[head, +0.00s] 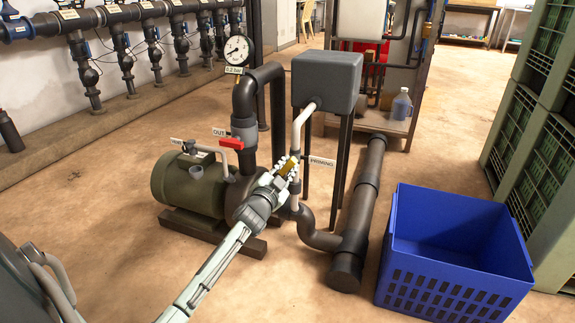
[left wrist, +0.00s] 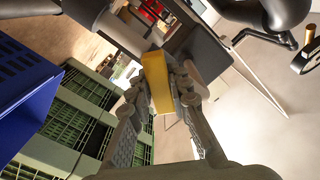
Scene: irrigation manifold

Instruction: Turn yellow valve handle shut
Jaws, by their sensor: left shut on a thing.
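The yellow valve handle (head: 289,166) is on the thin white priming pipe (head: 296,138), beside the "PRIMING" label (head: 322,162). My left gripper (head: 285,175) reaches in from the lower left and is shut on the handle. In the left wrist view the yellow handle (left wrist: 156,82) stands between the two fingers of my left gripper (left wrist: 158,90), which touch it from both sides. The fingers hide part of the handle and the valve body in the head view, so I cannot tell its exact angle to the pipe. My right gripper is not in view.
A green pump (head: 188,183) and a red valve handle (head: 231,143) are left of the gripper. A grey tank (head: 327,80) stands behind it. A thick dark pipe (head: 362,200) and a blue crate (head: 455,290) are to the right. Bare floor lies in front.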

